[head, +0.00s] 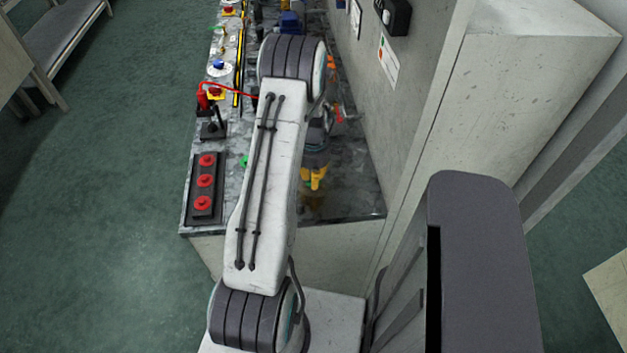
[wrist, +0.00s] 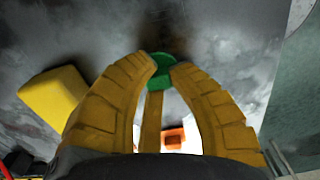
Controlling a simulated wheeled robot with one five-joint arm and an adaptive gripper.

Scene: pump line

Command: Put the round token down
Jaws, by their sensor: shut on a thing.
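The round token (wrist: 162,67) is a green disc held between the tips of my gripper's yellow fingers in the wrist view. My gripper (wrist: 160,72) is shut on it. Behind the token is a grey, stained surface; I cannot tell whether the token touches it. In the head view my gripper (head: 315,182) shows as yellow fingers low over the near right part of the grey bench, beside my arm. The token cannot be made out between the fingers there.
A yellow block (wrist: 55,97) lies left of my fingers, and an orange thing (wrist: 173,138) shows between them. On the bench (head: 345,195) are a black panel with red knobs (head: 205,188) and a small green thing (head: 244,160). A wall (head: 395,110) borders the bench's right.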

